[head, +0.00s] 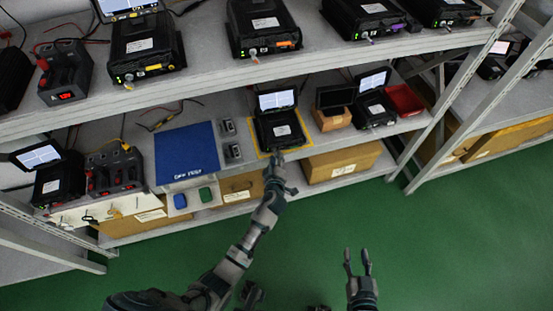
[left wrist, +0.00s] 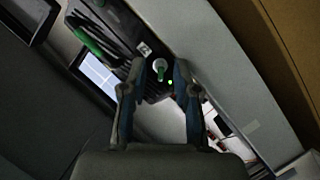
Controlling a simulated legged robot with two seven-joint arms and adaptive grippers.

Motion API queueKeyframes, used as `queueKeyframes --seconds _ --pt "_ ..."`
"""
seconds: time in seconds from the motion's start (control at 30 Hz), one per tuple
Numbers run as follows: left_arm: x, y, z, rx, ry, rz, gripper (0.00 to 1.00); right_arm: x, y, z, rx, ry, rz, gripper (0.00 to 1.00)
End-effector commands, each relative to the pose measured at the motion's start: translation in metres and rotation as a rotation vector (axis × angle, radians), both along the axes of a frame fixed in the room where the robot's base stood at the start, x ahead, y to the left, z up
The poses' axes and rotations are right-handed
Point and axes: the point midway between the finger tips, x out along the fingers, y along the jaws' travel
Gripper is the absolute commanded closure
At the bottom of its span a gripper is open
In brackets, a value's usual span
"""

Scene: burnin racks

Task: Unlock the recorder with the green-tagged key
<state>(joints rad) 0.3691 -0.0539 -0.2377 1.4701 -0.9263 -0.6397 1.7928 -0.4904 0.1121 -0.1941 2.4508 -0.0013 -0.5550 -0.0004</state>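The recorder (head: 282,130) is a black case with its lit screen raised, on the lower shelf inside a yellow outline. Its dark face, with a green strip, fills part of the left wrist view (left wrist: 112,45). A pale round lock (left wrist: 159,65) shows there, with a small green piece, apparently the green-tagged key (left wrist: 161,74), at it. I cannot tell how deep the key sits. My left gripper (head: 279,162) is at the recorder's front. In the left wrist view its fingers (left wrist: 160,75) stand apart on either side of the key, with visible gaps. My right gripper (head: 357,256) is open and empty over the green floor.
A blue mat (head: 187,153) and small grey blocks lie left of the recorder. A second small screen (head: 335,97) and a red bin (head: 404,100) are to its right. The upper shelf (head: 205,82) overhangs behind. Cardboard boxes (head: 340,163) sit below; the floor in front is clear.

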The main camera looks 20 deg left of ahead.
Motion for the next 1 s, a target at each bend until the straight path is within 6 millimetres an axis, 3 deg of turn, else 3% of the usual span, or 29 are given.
queueKeyframes --seconds 0.1,0.23,0.67,1.0 --pt "0.0 0.0003 0.0001 0.0 0.0 0.0 0.7 0.0005 0.0001 -0.0004 0.001 0.001 0.0 0.6" --pt "-0.0002 0.0002 0.0 0.001 0.0 0.0 1.0 0.0013 0.0 -0.001 0.0 0.003 0.0 0.6" --pt "-0.0004 0.0004 -0.0007 0.025 0.018 0.002 1.0 0.0013 -0.0002 -0.0013 0.0 0.002 -0.001 0.6" --pt "0.0002 -0.0017 0.0 0.196 0.128 0.003 1.0 0.0023 0.0004 0.0003 0.005 -0.014 -0.001 0.6"
